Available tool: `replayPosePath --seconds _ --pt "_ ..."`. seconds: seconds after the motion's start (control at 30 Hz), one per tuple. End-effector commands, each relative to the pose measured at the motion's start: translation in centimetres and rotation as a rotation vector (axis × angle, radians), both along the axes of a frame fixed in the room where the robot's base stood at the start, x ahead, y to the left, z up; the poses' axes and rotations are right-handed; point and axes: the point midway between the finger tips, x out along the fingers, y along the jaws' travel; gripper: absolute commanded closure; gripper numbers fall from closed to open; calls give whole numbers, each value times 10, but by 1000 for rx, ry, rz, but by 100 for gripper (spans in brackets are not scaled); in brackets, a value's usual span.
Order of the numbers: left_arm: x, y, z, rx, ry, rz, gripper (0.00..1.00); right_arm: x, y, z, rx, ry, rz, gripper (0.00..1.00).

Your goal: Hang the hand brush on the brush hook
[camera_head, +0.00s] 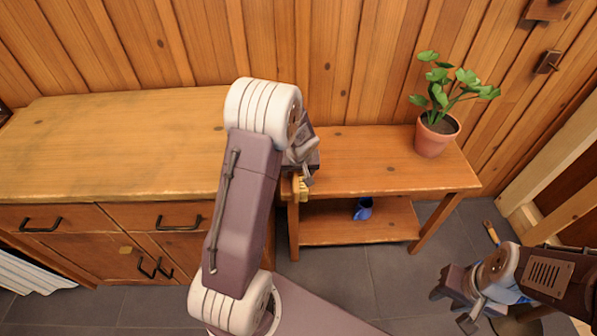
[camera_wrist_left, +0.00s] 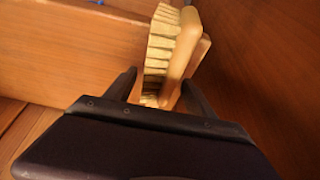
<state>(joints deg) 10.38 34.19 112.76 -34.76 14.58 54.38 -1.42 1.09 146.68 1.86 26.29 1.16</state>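The hand brush (camera_head: 302,188), with pale yellow bristles and a tan wooden back, is at the front left corner of the small wooden table. In the left wrist view the brush (camera_wrist_left: 172,52) reaches out beyond my left gripper (camera_wrist_left: 160,85). The two dark fingers stand apart on either side of it, bristles to the left; firm contact is not clear. My left gripper (camera_head: 306,172) is partly hidden by its own arm in the head view. My right gripper (camera_head: 453,308) is open and empty at lower right. A dark hook on a wooden block (camera_head: 547,62) is on the right wall.
A potted plant (camera_head: 436,132) stands on the right end of the small table (camera_head: 370,160). A blue mug (camera_head: 363,208) is on its lower shelf. A wooden cabinet (camera_head: 110,140) adjoins on the left. A second wall-mounted block (camera_head: 545,9) is at top right. Grey floor is open in front.

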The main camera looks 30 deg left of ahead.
Motion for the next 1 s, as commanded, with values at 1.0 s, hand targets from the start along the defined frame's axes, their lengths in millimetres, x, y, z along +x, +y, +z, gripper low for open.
replayPosePath --seconds 1.0 --pt "-46 -31 113 -4 15 -24 37 0 0 43 0 0 0 65"
